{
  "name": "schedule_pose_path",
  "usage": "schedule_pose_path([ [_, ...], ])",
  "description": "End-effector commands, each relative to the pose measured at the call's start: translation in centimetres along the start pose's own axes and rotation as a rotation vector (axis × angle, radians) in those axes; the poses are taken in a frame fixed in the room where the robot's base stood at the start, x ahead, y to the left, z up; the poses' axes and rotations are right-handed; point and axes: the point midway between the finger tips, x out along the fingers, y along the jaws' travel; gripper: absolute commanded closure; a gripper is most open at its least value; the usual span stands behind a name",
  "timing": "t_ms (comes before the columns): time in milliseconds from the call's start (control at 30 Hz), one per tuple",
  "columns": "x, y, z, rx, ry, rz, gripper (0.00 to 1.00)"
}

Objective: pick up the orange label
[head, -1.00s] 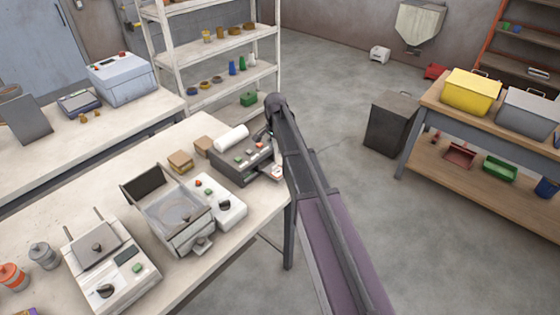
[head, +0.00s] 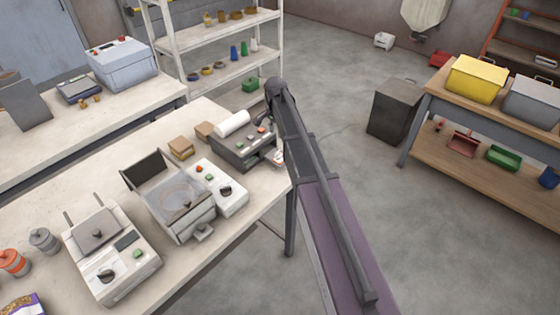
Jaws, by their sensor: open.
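I cannot make out the orange label for certain in the head view. A dark grey machine with small coloured buttons (head: 238,149) stands at the right end of the near bench, with a small pale piece (head: 279,156) at its right end, partly hidden by my arm. My gripper (head: 264,123) hangs beyond the elbow of my arm, over the back of this machine. It is small and partly hidden in the picture; it is open, and I see nothing held in it.
The near bench (head: 95,170) also carries a white roll (head: 231,124), small brown boxes (head: 181,148), a white machine with an open tray (head: 170,200) and a scale-like device (head: 112,255). A dark bin (head: 393,112) stands right of my arm. The floor between is clear.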

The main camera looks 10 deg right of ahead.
Motion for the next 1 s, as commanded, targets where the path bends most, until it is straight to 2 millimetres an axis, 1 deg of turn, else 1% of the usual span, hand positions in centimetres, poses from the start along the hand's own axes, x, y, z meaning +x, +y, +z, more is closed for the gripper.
schedule_pose_path([
  [33, 0.8, 0.0, 0.0, 0.000, 0.000, 0.000, 0.51],
  [700, 5.9, 0.1, -0.1, 0.002, 0.000, 0.000, 0.51],
  [833, 6.5, 0.1, -0.1, 0.002, 0.000, 0.000, 0.51],
  [1000, 6.8, 0.1, -0.2, 0.002, 0.000, 0.000, 0.51],
])
